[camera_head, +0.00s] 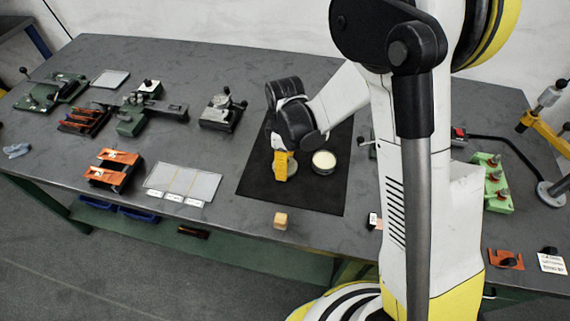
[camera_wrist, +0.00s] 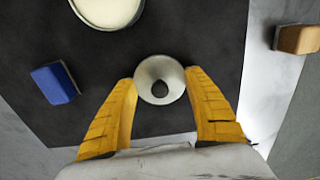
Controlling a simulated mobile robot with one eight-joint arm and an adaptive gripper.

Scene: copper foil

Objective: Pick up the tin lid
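The tin lid (camera_wrist: 148,73) is a round pale disc with a dark knob in its middle. It lies over the black mat in the wrist view, and in the head view it is partly hidden behind my yellow fingers. My gripper (camera_wrist: 162,80) is open, with one finger on each side of the lid. The fingertips are close to the lid's edges; I cannot tell whether they touch it. The open tin (camera_head: 323,160) with cream-coloured contents stands right of the lid in the head view. It also shows at the top of the wrist view (camera_wrist: 107,10).
The black mat (camera_head: 318,196) lies on the grey table. A blue block (camera_wrist: 54,83) and a tan block (camera_head: 281,221) are nearby. A pale panel (camera_head: 184,183), orange fixtures (camera_head: 113,167) and metal devices stand left. A green fixture (camera_head: 492,183) stands right.

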